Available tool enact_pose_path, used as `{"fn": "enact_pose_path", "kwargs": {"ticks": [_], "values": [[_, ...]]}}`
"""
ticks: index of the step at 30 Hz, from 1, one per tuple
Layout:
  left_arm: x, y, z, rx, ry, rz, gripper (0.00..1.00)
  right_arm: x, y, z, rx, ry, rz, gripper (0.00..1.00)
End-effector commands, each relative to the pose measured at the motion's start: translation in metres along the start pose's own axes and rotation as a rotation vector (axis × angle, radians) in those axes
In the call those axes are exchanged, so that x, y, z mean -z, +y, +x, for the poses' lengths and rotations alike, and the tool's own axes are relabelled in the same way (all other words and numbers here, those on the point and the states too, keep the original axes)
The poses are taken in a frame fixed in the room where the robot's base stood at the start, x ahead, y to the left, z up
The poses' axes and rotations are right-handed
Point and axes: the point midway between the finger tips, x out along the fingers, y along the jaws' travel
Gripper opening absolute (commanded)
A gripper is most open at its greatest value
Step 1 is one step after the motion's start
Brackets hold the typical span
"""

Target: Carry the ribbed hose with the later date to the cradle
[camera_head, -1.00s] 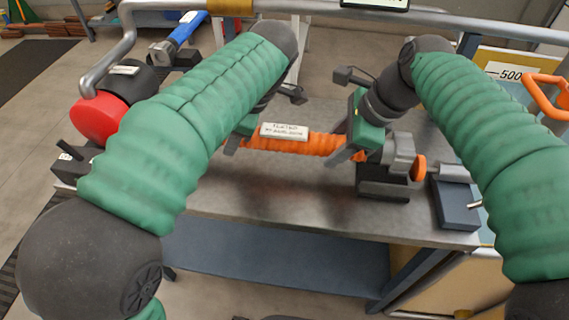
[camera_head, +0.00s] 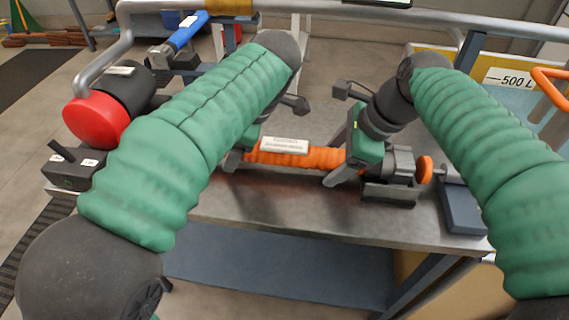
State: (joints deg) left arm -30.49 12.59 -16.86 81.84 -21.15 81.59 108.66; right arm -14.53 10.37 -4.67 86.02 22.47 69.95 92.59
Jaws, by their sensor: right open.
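An orange ribbed hose (camera_head: 325,157) lies level near the middle of the metal bench. It carries a white label (camera_head: 284,145) whose text is too small to read. My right gripper (camera_head: 341,177) is open at the hose's right part, its fingers close to the hose. My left gripper (camera_head: 236,158) is at the hose's left end and mostly hidden by my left arm, so its jaws are unclear. A blue hose (camera_head: 187,32) lies at the back left. I cannot tell which thing is the cradle.
A grey fitting (camera_head: 399,165) with an orange disc (camera_head: 425,170) stands at the orange hose's right. A blue block (camera_head: 462,212) is further right. A red-capped black cylinder (camera_head: 96,122) and a dark box (camera_head: 75,168) are at left. The bench front (camera_head: 280,205) is clear.

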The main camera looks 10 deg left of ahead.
Motion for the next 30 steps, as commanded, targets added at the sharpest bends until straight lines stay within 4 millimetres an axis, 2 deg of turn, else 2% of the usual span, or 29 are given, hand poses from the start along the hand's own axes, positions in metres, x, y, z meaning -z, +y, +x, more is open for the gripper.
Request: {"fn": "enact_pose_path", "kwargs": {"ticks": [6, 9, 13, 17, 24, 30], "values": [[-0.001, 0.001, -0.045, -0.003, -0.002, 0.001, 0.68, 0.0, 0.0, 0.0, 0.0, 0.0, 0.0, 0.68], [-0.001, 0.001, -0.058, -0.002, -0.001, 0.001, 0.68, 0.0, 0.0, 0.0, 0.0, 0.0, 0.0, 0.68], [-0.001, 0.001, -0.064, 0.0, -0.001, 0.001, 0.68, 0.0, -0.001, -0.008, 0.002, 0.0, 0.0, 0.68], [-0.001, 0.0, -0.064, 0.0, -0.001, 0.001, 0.68, 0.0, -0.001, -0.034, 0.005, 0.0, -0.001, 0.68], [-0.001, 0.0, -0.064, 0.001, -0.001, 0.001, 0.68, 0.001, -0.001, -0.095, 0.004, 0.0, 0.001, 0.68], [-0.001, 0.001, -0.063, 0.001, -0.001, 0.001, 0.68, 0.001, -0.001, -0.118, 0.0, 0.0, 0.001, 0.68]]}}
